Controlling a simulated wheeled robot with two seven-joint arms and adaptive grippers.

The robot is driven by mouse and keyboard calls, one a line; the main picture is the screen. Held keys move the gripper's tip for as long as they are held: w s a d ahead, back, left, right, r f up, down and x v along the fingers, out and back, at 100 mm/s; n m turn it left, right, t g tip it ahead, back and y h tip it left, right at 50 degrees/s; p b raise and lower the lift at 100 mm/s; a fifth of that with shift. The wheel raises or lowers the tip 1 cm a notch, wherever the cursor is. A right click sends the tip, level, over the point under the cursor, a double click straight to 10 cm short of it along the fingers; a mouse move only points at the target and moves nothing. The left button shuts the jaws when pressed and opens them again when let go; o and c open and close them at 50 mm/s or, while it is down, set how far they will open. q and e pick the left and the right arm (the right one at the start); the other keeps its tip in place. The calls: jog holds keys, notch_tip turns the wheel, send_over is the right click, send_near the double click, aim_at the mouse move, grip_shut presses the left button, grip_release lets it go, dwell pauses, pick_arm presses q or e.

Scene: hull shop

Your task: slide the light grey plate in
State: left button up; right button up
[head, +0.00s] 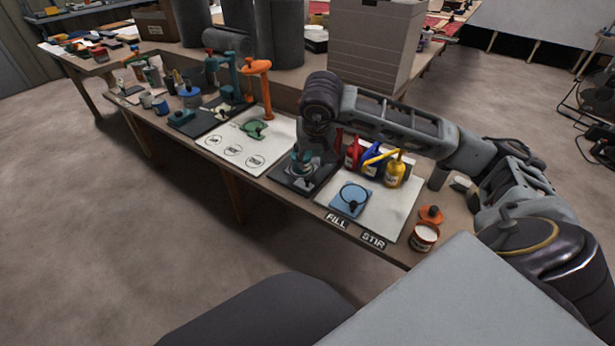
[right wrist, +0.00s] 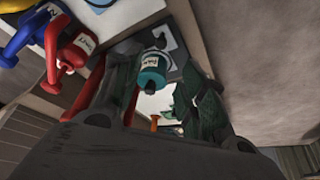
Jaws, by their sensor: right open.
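My right gripper (head: 308,160) reaches down over a dark square base (head: 291,183) near the middle of the bench. In the right wrist view its fingers (right wrist: 155,90) are spread, with a teal bottle-like thing (right wrist: 151,71) showing between them. In the head view this teal thing (head: 301,165) is mostly hidden by my gripper, and I cannot tell whether a finger touches it. I cannot pick out the light grey plate for certain in either view. My left gripper is not in view.
Red, blue and yellow paint bottles (head: 394,171) stand just right of my gripper. A blue square (head: 350,199) with a dark ring lies in front of them. An open orange-white pot (head: 424,237) stands near the right end. Teal and orange stands (head: 257,68) rise at left.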

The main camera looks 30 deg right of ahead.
aim_at(307, 178)
jog(key=shift+f, duration=0.15)
pick_arm(q)
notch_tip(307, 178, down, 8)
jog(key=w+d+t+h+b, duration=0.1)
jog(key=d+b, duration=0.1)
jog(key=b, duration=0.2)
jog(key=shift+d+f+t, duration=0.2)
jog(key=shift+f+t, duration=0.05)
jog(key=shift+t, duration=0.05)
pick_arm(e)
jog(key=x, duration=1.3)
jog(key=shift+w+f, duration=0.15)
jog(key=shift+f, duration=0.15)
jog(key=shift+c, duration=0.3)
grip_shut()
